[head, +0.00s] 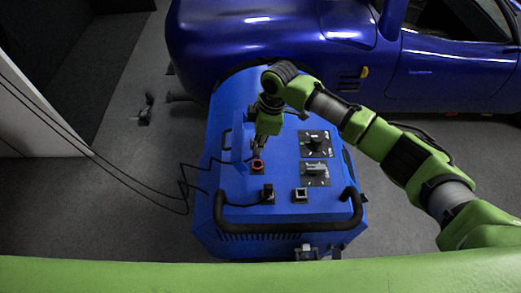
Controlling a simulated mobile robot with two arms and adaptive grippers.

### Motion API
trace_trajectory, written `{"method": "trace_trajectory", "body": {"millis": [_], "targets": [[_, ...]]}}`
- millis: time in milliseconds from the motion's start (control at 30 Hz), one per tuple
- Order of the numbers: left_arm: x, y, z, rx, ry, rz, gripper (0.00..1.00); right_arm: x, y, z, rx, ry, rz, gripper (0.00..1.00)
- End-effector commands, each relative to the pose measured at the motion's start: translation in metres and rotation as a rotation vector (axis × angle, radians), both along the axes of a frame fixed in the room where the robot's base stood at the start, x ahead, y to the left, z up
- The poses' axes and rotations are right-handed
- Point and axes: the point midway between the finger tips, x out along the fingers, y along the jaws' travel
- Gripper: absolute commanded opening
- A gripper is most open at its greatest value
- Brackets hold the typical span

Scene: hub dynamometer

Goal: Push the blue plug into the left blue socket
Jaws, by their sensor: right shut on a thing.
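My right gripper (258,146) reaches down over the top of the blue machine (232,190). It is shut on a small plug whose body is mostly hidden by the fingers; its colour is not clear. A black cable runs to this spot from the left. A red-ringed round fitting (258,167) is just below the fingertips; I cannot tell whether the held plug touches it. A black plug with a cable (268,194) sits in a square fitting nearer the front. To its right is a square socket (300,194) with a pale centre. No socket shows clearly as blue. My left gripper is not in view.
Two dark panels with a dial (316,144) and a grey switch (315,170) are on the machine's right. A black handle bar (290,224) crosses its front. Black cables (130,172) hang at the left. A blue car (270,50) stands behind.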

Motion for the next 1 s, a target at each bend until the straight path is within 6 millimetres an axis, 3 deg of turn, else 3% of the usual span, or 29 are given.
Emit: {"method": "trace_trajectory", "body": {"millis": [1000], "targets": [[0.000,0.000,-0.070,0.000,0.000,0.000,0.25,0.079,0.001,-0.002,0.002,0.000,-0.001,0.00]]}}
